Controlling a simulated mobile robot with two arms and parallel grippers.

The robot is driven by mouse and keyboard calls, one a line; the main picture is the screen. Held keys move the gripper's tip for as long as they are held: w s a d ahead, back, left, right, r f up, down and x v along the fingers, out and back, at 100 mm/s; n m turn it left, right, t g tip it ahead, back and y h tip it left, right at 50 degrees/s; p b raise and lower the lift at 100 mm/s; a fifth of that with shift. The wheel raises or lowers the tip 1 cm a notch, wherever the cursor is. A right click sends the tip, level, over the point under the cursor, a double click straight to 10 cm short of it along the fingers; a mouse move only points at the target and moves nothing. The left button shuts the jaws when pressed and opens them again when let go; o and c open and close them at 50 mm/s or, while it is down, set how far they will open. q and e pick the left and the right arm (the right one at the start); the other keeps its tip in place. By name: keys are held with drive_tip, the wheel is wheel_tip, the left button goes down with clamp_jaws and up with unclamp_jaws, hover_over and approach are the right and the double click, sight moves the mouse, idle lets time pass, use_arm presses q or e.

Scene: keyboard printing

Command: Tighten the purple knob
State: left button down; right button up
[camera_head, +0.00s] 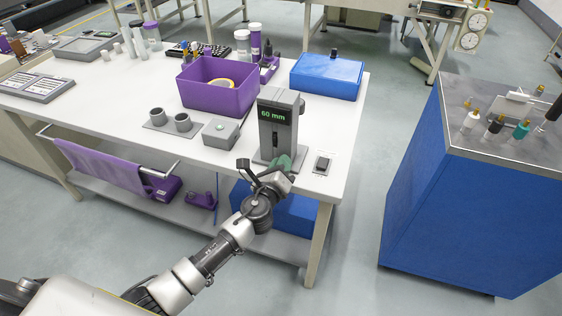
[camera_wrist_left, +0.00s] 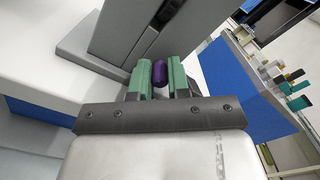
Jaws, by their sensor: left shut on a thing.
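The purple knob (camera_wrist_left: 159,73) shows in the left wrist view between the two green fingertips of my left gripper (camera_wrist_left: 159,80), which is shut on it. The knob is at the front of a grey upright device (camera_wrist_left: 150,22). In the head view this device (camera_head: 276,122) stands near the table's front edge, and its display reads 60 mm. My left gripper (camera_head: 277,168) reaches its lower front there, and the knob is hidden. My right gripper is not in view.
On the white table (camera_head: 345,130), a small switch box (camera_head: 322,164) stands right of the device and a grey box (camera_head: 221,134) left of it. Behind are a purple bin (camera_head: 218,98) and a blue box (camera_head: 327,77). A blue cabinet (camera_head: 470,205) stands right, across open floor.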

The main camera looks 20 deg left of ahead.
use_arm(q)
drive_tip(key=m+p, duration=0.2)
drive_tip(key=m, duration=0.3)
drive_tip(key=shift+m, duration=0.3)
drive_tip(key=shift+f+m+p, duration=0.1)
drive_tip(key=shift+m+p, duration=0.95)
drive_tip(key=shift+m, duration=1.15)
drive_tip(key=c, duration=1.1)
unclamp_jaws()
drive_tip(key=s, duration=1)
drive_tip(key=shift+s+a, duration=0.2)
drive_tip(key=shift+s, duration=0.2)
